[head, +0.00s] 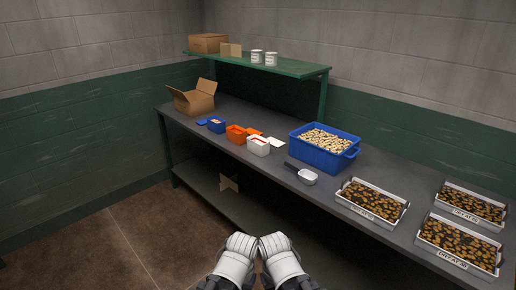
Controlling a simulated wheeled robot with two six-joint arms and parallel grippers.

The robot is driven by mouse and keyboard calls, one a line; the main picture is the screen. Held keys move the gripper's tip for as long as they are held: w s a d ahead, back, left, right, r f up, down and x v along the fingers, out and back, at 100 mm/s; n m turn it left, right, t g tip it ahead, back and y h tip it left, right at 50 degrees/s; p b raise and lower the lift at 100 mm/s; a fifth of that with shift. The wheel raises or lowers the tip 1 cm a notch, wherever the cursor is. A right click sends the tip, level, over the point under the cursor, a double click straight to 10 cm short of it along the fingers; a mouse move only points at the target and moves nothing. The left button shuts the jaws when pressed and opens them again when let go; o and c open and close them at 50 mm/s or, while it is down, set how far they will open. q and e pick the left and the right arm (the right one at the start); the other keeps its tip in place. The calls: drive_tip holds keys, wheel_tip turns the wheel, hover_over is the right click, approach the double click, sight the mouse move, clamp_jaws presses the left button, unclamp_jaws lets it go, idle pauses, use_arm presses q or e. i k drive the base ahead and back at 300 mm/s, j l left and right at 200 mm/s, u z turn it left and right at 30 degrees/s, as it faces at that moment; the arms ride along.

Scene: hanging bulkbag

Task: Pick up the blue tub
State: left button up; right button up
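A small blue tub (216,125) stands on the grey bench, toward its left end, with a flat blue piece like a lid (203,121) beside it on the left. Something pale shows at its top, too small to make out. My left gripper (241,240) and my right gripper (273,241) are side by side at the bottom of the head view, in front of the bench and well away from the tub. Both look white and bulky, and I cannot tell whether their fingers are open or shut.
An orange tub (235,134) and a white tub (258,147) stand right of the blue tub. A large blue crate (324,158) of pale pieces, a scoop (307,176) and labelled trays (371,201) fill the right. An open cardboard box (194,102) stands behind left. A green shelf (290,66) overhangs the back.

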sight(216, 125)
drive_tip(key=i+j+z, duration=0.1)
drive_tip(key=i+j, duration=0.15)
drive_tip(key=i+j+z, duration=0.1)
drive_tip(key=i+j, duration=0.2)
drive_tip(key=i+j+z, duration=0.1)
drive_tip(key=i+j, duration=0.25)
drive_tip(key=i+j+z, duration=0.1)
drive_tip(key=i+j, duration=0.15)
drive_tip(key=i+j+z, duration=0.1)
drive_tip(key=i+j, duration=0.15)
drive_tip(key=j, duration=0.2)
drive_tip(key=i+j+z, duration=0.25)
drive_tip(key=i+j, duration=0.25)
drive_tip(key=j, duration=0.3)
drive_tip(key=i+j+z, duration=0.1)
drive_tip(key=j, duration=0.3)
drive_tip(key=i, duration=0.1)
